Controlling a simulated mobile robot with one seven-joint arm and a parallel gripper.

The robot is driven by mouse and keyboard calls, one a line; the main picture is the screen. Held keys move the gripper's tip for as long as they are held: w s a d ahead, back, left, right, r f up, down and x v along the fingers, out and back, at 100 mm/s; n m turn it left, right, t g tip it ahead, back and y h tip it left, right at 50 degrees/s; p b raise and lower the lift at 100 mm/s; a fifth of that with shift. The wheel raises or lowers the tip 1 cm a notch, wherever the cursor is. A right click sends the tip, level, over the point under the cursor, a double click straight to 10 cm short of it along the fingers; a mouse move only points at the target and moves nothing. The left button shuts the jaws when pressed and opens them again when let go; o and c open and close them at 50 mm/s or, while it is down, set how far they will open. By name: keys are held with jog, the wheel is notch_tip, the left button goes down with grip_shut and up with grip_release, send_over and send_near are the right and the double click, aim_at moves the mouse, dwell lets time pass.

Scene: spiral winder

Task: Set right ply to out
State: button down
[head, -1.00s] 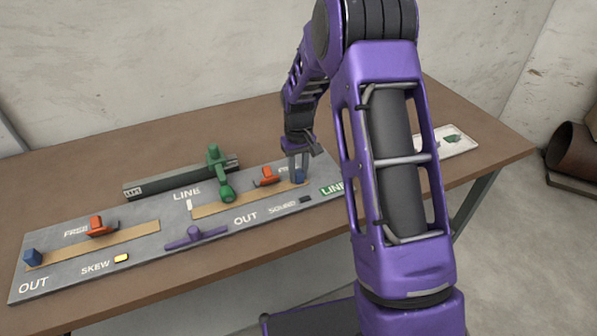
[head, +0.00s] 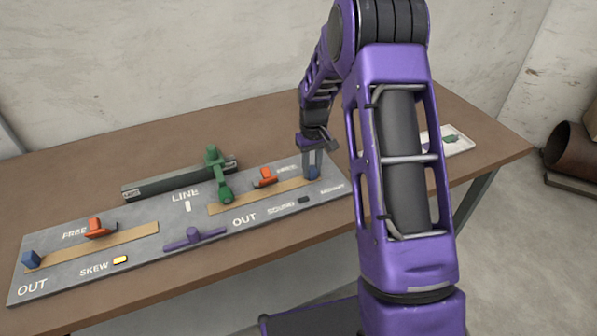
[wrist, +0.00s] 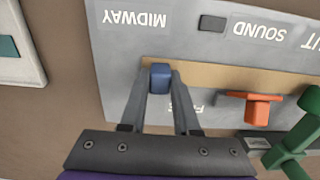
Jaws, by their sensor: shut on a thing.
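The right ply is a tan strip (head: 245,200) on the grey panel, with a blue block (head: 312,173) at its right end. My gripper (head: 312,165) points down with its fingers shut on that blue block. The wrist view shows the blue block (wrist: 160,77) between both fingers (wrist: 160,85). The readout beside this end says MIDWAY (wrist: 135,20). An orange clamp (head: 265,178) sits beside the strip, next to a FREE label. The word OUT (head: 244,218) is printed below the strip's left part.
The left tan strip (head: 125,242) has its own blue block (head: 31,258) and orange clamp (head: 100,228). The SKEW lamp (head: 120,260) is yellow; the SOUND lamp (head: 303,200) is dark. A white tray (head: 462,145) lies right.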

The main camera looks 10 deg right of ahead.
jog(key=d, duration=0.2)
jog(key=w+d, duration=0.1)
jog(key=d, duration=0.1)
jog(key=c, duration=0.6)
grip_release()
jog(key=shift+d, duration=0.1)
jog(key=shift+c, duration=0.2)
jog(key=shift+r, duration=0.15)
jog(key=shift+r, duration=0.3)
notch_tip(320, 180, up, 17)
jog(key=p, duration=0.1)
jog(key=shift+f, duration=0.2)
